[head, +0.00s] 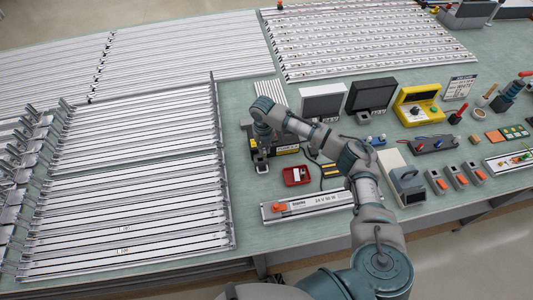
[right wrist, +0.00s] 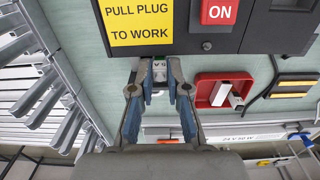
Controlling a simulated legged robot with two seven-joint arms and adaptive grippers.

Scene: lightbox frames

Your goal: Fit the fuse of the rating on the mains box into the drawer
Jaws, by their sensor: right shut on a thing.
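The mains box (right wrist: 255,28) stands in front of my right gripper (right wrist: 160,72), with a yellow "PULL PLUG TO WORK" label (right wrist: 139,22) and a red ON switch (right wrist: 219,11). My right gripper is shut on a small pale piece (right wrist: 160,70) with dark marks, at the box's lower edge. I cannot tell whether this is the drawer or a fuse, nor how far it sits in the box. In the head view my right gripper (head: 262,166) points down at the box's front, and the arm hides much of the box. My left gripper is not in view.
A red tray (right wrist: 205,101) with a pale piece inside lies right of my gripper. A long light unit marked 24 V 50 W (head: 312,203) lies nearer the front edge. Lightbox frames (head: 130,190) fill the left. A yellow case (head: 417,104) stands right.

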